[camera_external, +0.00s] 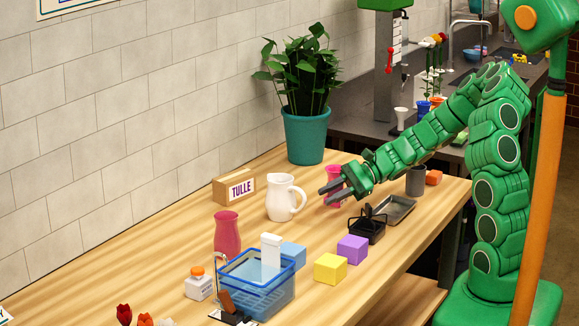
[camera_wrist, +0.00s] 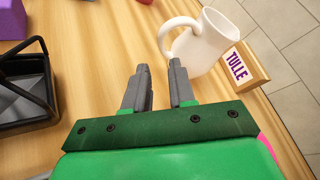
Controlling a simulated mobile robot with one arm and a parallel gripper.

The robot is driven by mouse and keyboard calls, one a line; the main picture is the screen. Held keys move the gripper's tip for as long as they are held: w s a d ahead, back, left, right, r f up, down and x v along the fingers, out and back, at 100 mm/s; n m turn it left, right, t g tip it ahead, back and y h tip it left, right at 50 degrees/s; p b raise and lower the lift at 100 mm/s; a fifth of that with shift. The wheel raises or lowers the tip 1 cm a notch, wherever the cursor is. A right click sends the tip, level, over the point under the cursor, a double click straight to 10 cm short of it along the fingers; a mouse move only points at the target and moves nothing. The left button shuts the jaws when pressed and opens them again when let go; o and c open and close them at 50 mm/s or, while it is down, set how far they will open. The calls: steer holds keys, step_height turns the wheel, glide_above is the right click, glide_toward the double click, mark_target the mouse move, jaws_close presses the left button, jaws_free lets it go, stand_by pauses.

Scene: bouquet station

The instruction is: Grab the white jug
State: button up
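The white jug (camera_external: 285,199) stands upright on the wooden table, in front of the TULLE box, with its handle toward my gripper. It also shows in the wrist view (camera_wrist: 207,45), at the upper right, its handle just beyond my fingertips. My gripper (camera_external: 324,193) is to the right of the jug in the external view. Its grey fingers are apart with a narrow gap, and nothing shows between them in the wrist view (camera_wrist: 159,66). The fingers and the jug look apart.
The TULLE box (camera_external: 234,187) is behind the jug. A pink vase (camera_external: 333,180) is close behind my gripper, and another pink vase (camera_external: 227,237) stands at the front left. A black basket (camera_external: 367,231), purple block (camera_external: 352,250) and blue crate (camera_external: 258,290) are nearby. A potted plant (camera_external: 306,137) stands at the back.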

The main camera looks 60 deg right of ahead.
mark_target(287, 200)
steer(key=shift+x, duration=3.4)
steer(key=shift+r, duration=0.2)
jaws_close()
